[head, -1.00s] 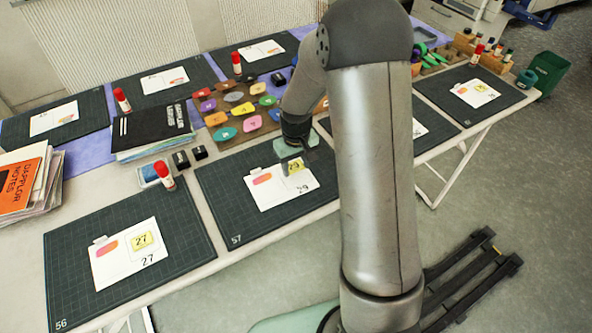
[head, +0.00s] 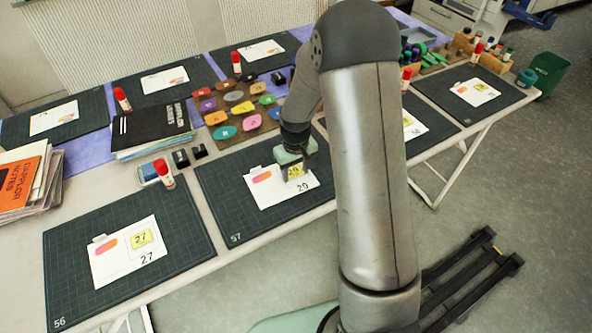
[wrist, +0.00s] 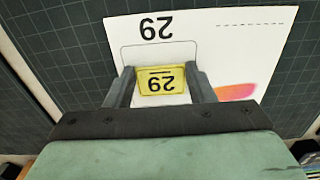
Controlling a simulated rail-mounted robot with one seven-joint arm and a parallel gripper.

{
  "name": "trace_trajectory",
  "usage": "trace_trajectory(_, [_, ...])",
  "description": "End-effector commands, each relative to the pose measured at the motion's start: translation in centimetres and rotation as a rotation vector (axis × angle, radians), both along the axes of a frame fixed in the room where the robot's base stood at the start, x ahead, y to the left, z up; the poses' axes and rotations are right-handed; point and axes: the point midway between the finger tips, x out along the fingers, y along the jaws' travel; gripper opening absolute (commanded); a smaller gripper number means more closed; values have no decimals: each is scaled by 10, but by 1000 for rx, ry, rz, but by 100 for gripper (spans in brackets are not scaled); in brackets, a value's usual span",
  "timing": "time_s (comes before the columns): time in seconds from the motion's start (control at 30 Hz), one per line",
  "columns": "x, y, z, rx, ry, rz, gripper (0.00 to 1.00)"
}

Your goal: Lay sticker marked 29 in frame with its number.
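The yellow sticker marked 29 (wrist: 162,80) is between the fingertips of my gripper (wrist: 161,76) in the wrist view, with a finger against each side. It is at or just above the white card (wrist: 230,50), within the outlined frame near the card's printed 29 (wrist: 156,27). Its number faces the same way as the printed one. In the head view my gripper (head: 291,165) points down over the sticker (head: 295,171) and the card (head: 264,197) on the mat marked 57. Any gap under the sticker is too small to tell.
To the left, a card (head: 112,262) holds a yellow 27 sticker. A glue stick (head: 164,174) and small black blocks (head: 190,156) stand behind the mats. A board of coloured stickers (head: 237,104) lies further back. My arm hides part of the right side.

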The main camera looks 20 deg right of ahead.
Motion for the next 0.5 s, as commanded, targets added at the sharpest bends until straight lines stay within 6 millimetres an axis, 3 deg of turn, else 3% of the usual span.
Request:
trace_trajectory(0.03, [-7, 0, -14, 1, 20, 0, 68])
trace_trajectory(0.23, [-7, 0, -15, 1, 20, -1, 69])
trace_trajectory(0.5, [-6, 0, 12, 1, 16, -1, 71])
